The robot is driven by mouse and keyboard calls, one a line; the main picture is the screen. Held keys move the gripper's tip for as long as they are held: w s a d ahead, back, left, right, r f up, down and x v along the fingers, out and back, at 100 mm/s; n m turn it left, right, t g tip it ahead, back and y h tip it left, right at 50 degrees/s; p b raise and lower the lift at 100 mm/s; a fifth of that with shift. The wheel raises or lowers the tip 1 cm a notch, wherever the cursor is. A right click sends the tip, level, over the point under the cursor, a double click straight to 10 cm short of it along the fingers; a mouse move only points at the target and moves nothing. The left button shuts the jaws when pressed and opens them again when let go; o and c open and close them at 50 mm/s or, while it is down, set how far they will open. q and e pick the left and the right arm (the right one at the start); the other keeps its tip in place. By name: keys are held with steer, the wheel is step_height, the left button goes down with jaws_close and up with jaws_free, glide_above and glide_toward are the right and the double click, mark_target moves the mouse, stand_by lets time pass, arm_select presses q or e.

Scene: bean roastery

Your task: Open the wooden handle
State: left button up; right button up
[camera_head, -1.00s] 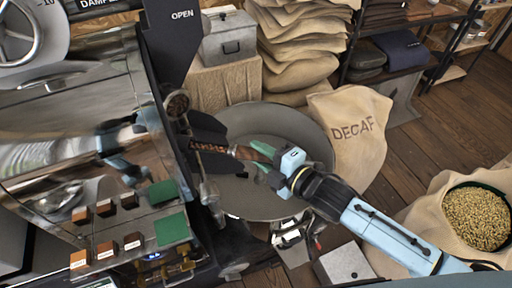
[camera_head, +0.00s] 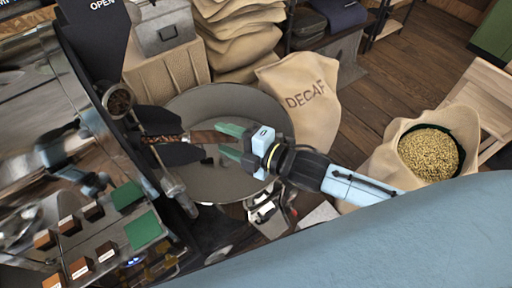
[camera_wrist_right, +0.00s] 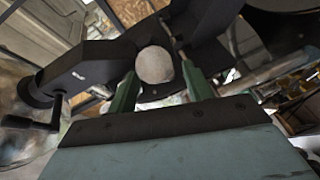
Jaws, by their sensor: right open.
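The wooden handle (camera_head: 207,137) is a short brown bar beside the dark chute of the roaster, above the round pan. My right gripper (camera_head: 223,142) is open, its green fingers either side of the handle's outer end. In the right wrist view a pale round knob end (camera_wrist_right: 154,65), apparently the handle, shows between the open fingers of my right gripper (camera_wrist_right: 158,90). I cannot tell whether the fingers touch it. My left gripper is not in view.
The grey cooling pan (camera_head: 225,182) lies below the handle. The roaster panel (camera_head: 95,235) with wooden switches and green buttons is at left. A DECAF sack (camera_head: 310,105) and a sack of beans (camera_head: 392,160) stand to the right. Wooden floor (camera_head: 415,70) is clear behind.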

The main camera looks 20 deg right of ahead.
steer(key=v, duration=1)
steer(key=shift+b, duration=0.45)
